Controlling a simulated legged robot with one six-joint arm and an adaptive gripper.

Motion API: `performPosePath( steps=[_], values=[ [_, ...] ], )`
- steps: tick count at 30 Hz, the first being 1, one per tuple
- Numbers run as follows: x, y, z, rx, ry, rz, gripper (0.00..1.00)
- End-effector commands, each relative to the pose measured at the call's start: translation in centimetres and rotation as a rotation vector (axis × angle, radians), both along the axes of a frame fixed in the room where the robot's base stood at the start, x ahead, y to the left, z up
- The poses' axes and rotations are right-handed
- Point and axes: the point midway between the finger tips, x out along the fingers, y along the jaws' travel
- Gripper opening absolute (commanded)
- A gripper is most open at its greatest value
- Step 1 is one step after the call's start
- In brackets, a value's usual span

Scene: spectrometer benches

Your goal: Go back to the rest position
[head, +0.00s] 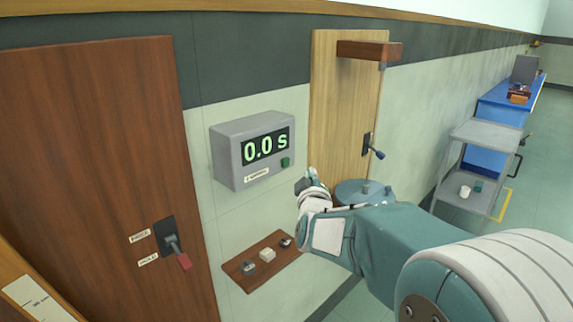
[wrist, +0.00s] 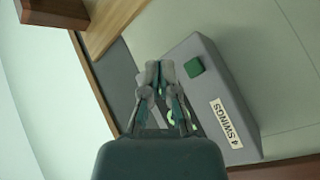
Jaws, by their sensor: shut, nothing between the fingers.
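My gripper (head: 309,181) is at the end of my outstretched arm, to the right of and a little below the grey timer box in the head view. In the wrist view my gripper (wrist: 158,68) has its fingertips together, with nothing between them. I cannot tell the exact gap to the box.
A wooden shelf (head: 240,270) with small items juts out below the box. A pale wood board (head: 330,100) stands behind my gripper. A grey cart (head: 480,133) and blue bench (head: 495,100) are at right.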

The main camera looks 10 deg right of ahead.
Motion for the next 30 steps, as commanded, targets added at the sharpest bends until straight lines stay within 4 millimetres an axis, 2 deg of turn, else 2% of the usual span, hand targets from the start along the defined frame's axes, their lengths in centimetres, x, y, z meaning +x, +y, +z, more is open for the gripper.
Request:
performPosePath(
  steps=[7,11,17,20,26,30],
  values=[
    [-0.6,0.2,0.2,0.031,0.025,0.018,0.0],
    [-3.2,0.9,0.3,0.146,0.124,0.074,0.0],
    [-9.5,2.1,-0.9,0.37,0.358,0.124,0.0],
    [-13.2,2.4,-1.8,0.473,0.48,0.112,0.0],
    [-21.7,2.3,-4.4,0.659,0.72,0.011,0.0],
    [-27.9,1.8,-6.3,0.771,0.865,-0.115,0.0]
  ],
)
